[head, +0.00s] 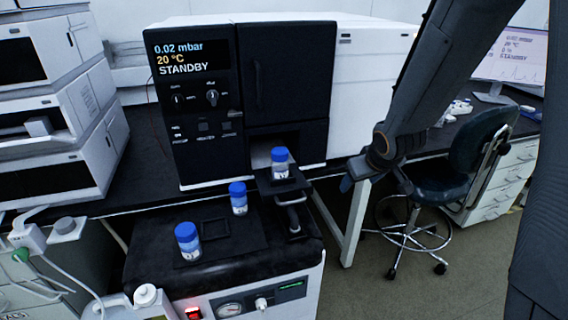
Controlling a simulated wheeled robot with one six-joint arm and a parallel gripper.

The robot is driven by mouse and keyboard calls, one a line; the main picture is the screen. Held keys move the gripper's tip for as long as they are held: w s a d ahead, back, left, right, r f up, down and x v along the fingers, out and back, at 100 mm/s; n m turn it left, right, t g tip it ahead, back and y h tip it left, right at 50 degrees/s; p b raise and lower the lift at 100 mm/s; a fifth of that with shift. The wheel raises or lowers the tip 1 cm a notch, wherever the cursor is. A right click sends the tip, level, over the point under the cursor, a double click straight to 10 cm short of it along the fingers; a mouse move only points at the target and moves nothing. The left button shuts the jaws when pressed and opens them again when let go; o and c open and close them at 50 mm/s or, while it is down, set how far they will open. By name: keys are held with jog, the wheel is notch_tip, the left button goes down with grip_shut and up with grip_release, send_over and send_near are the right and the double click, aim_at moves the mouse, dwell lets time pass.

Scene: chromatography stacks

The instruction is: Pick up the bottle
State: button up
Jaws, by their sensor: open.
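Three clear bottles with blue caps and pale labels stand upright. One bottle (188,243) is at the front left on the black top of the low unit. A second bottle (238,199) stands farther back and right on the same top. A third bottle (280,163) stands on a dark pulled-out tray (290,187) in front of the black instrument's opening. The task does not say which bottle. My gripper (376,184) is open and empty, in the air to the right of all three bottles and apart from them.
The black instrument (205,100) with a STANDBY display stands behind the bottles. An empty square frame (213,228) lies between two bottles. The tray's handle (292,203) projects forward. White stacked modules (55,110) stand left; a chair (470,165) stands right.

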aim_at(287, 156)
jog(key=w+a+n+t+y, duration=0.3)
jog(key=w+a, duration=0.1)
jog(key=w, duration=0.5)
jog(key=a+n+y, duration=0.2)
jog(key=a+y, duration=0.1)
jog(key=y, duration=0.1)
jog(key=s+a+r+n+y+p, duration=0.1)
jog(key=a+n+y, duration=0.1)
jog(key=a+y, duration=0.2)
jog(key=a+n+y+p, duration=0.1)
jog(key=a+y, duration=0.3)
jog(key=shift+s+a+r+n+g+y, duration=0.2)
jog(key=shift+n+g+y, duration=0.1)
jog(key=shift+n+g, duration=0.1)
jog(key=p+x, duration=0.2)
jog(key=x, duration=0.5)
jog(key=shift+a+r+p, duration=0.15)
jog(key=shift+a+p, duration=0.15)
jog(key=c, duration=1.2)
